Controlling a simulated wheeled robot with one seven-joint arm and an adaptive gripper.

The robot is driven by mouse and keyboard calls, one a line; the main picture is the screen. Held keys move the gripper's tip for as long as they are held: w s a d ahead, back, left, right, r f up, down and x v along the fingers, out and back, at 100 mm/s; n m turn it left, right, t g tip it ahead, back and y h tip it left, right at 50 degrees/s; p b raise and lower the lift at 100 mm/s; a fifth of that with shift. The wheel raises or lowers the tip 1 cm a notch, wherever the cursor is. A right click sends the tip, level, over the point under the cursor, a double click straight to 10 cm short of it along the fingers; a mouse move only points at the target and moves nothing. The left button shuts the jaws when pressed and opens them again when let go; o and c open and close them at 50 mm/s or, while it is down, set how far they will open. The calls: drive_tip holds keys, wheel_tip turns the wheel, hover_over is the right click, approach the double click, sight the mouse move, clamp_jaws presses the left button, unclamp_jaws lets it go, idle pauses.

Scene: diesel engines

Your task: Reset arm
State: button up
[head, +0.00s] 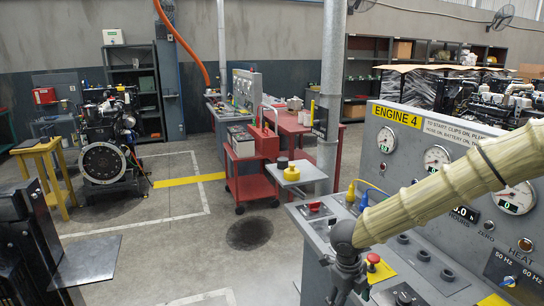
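My arm comes in from the right edge in a tan ribbed sleeve and slants down to the left across the Engine 4 console (408,118). Its dark grey end, my gripper (344,283), points down over the console's left part, near a red button (373,259) on a yellow plate. The fingers are small and dark against the grey console, so I cannot tell whether they are open or shut. I see no object clearly held. Whether the gripper touches the console cannot be made out.
A red trolley (250,183) and a small stand with a yellow item (291,174) stand behind the console. A diesel engine (104,160) and yellow table (42,150) are at left. A black unit (20,240) fills the lower left. Open floor (215,262) lies between.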

drive_tip(key=s+d+f+n+t+h+b, duration=0.1)
drive_tip(key=s+f+n, duration=0.6)
drive_tip(key=f, duration=0.4)
drive_tip(key=s+d+f+n+t+h+b, duration=0.1)
drive_tip(key=s+d+f+n, duration=0.1)
drive_tip(key=s+f+n, duration=0.55)
drive_tip(key=s+f+n+g+y, duration=0.1)
drive_tip(key=s+f+n+y, duration=0.1)
drive_tip(key=s+f+n, duration=0.4)
drive_tip(key=s+a+f+n+g+y+b, duration=0.1)
drive_tip(key=s+f+n, duration=0.5)
drive_tip(key=s, duration=0.8)
drive_tip(key=n, duration=0.2)
drive_tip(key=shift+s+a+f+n+y, duration=0.15)
drive_tip(key=shift+s+f+n+y, duration=0.05)
drive_tip(key=shift+f+n+y, duration=0.2)
drive_tip(key=shift+a, duration=0.1)
drive_tip(key=shift+s, duration=0.1)
drive_tip(key=shift+c, duration=0.4)
